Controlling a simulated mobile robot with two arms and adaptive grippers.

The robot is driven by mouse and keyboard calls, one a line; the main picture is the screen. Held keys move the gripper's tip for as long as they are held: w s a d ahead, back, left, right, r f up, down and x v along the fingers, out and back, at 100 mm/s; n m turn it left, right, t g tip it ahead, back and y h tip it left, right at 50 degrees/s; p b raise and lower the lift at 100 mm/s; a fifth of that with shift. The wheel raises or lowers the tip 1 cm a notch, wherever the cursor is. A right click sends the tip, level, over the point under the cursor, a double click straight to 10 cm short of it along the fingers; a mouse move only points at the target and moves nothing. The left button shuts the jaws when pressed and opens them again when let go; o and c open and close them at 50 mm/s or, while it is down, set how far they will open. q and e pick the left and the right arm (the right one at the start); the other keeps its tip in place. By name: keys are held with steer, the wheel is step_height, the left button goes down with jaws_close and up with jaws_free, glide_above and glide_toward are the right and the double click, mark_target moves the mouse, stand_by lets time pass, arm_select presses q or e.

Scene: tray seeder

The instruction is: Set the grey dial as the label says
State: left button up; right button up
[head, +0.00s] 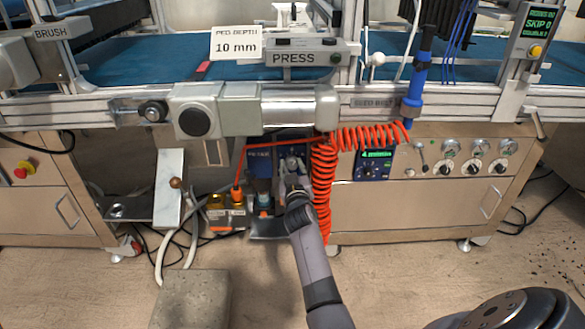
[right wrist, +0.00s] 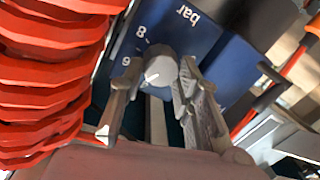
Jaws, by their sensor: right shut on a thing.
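The grey dial (right wrist: 161,71) shows in the right wrist view as a round knob on a blue panel (right wrist: 228,66) printed with "bar" and an 8 beside another digit. A white mark on its face points toward the lower left of the picture. My right gripper (right wrist: 158,84) has one finger on each side of the dial and is shut on it. In the head view my right gripper (head: 291,166) is at the blue unit under the machine and hides the dial. A white card (head: 236,44) reads "10 mm". My left gripper is not in view.
A coiled orange hose (head: 321,190) hangs close beside my right gripper. A blue control box (head: 373,165) is to the right. A concrete block (head: 190,298) stands on the floor at the front left.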

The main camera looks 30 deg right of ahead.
steer(key=o, duration=1.2)
steer(key=shift+s+a, duration=0.2)
steer(key=shift+s, duration=0.2)
steer(key=v, duration=0.6)
steer(key=shift+s+a, duration=0.15)
steer(key=shift+s, duration=0.1)
steer(key=shift+a+r, duration=0.1)
steer(key=shift+r, duration=0.05)
